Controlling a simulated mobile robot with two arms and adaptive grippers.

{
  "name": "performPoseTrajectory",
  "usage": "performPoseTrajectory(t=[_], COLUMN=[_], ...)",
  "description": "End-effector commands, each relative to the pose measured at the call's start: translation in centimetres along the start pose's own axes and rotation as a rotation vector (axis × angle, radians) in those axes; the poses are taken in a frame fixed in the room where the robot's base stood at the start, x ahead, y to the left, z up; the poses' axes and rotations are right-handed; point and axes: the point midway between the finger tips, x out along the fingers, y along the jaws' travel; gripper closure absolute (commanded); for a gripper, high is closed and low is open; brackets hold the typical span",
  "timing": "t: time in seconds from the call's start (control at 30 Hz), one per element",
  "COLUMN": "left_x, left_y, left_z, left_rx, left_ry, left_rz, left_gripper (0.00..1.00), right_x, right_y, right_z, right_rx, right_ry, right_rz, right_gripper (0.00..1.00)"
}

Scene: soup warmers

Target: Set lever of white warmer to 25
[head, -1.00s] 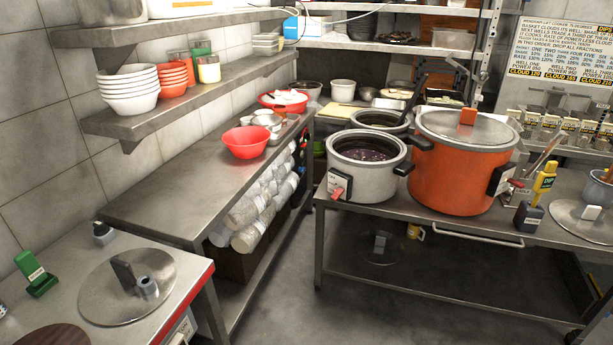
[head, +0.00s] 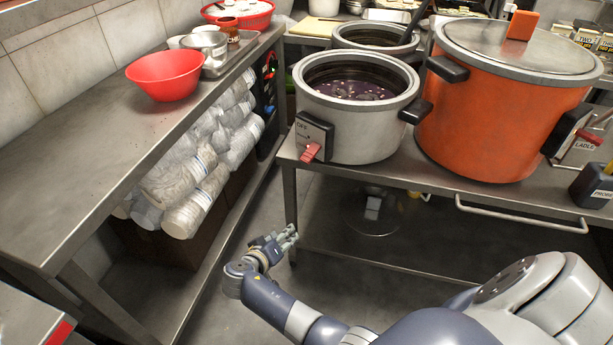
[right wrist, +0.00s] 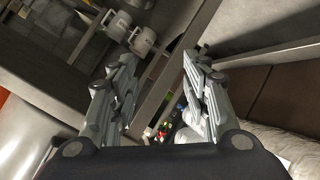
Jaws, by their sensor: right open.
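The white warmer (head: 362,133) stands on the steel table in the head view, open and full of dark soup. Its control panel (head: 318,131) is on the front left and reads OFF near the top. The red lever (head: 311,152) is at the lower part of the panel; its exact setting is too small to read. My right gripper (head: 286,236) is open and empty, below and slightly left of the lever, lower than the table top. Its two spread fingers fill the middle of the right wrist view (right wrist: 152,82). My left gripper is not in view.
A large orange pot (head: 490,110) with a lid stands right of the white warmer, and another warmer (head: 372,38) stands behind it. A side counter (head: 95,165) holds a red bowl (head: 165,76); stacked cups (head: 190,195) lie below. Open floor separates counter and table.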

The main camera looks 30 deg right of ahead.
Motion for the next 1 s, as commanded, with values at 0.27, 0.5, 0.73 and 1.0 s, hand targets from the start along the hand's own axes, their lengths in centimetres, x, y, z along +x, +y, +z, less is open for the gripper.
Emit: performPoseTrajectory(t=[0.27, 0.5, 0.73, 1.0], left_x=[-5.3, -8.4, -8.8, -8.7], left_y=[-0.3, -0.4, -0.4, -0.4], left_z=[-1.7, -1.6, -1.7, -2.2], left_rx=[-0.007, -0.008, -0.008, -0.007], left_ry=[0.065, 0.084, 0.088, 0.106], left_rz=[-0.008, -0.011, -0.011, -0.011], left_gripper=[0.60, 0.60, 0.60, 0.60], right_x=[-5.2, -8.8, -7.2, -2.9], right_y=[7.9, 12.0, 13.9, 16.6], right_z=[-12.3, -15.0, -15.6, -16.3], right_rx=[0.523, 0.755, 0.775, 0.771], right_ry=[0.272, 0.373, 0.383, 0.381], right_rz=[0.354, 0.478, 0.493, 0.491], right_gripper=[0.57, 0.57, 0.57, 0.57])
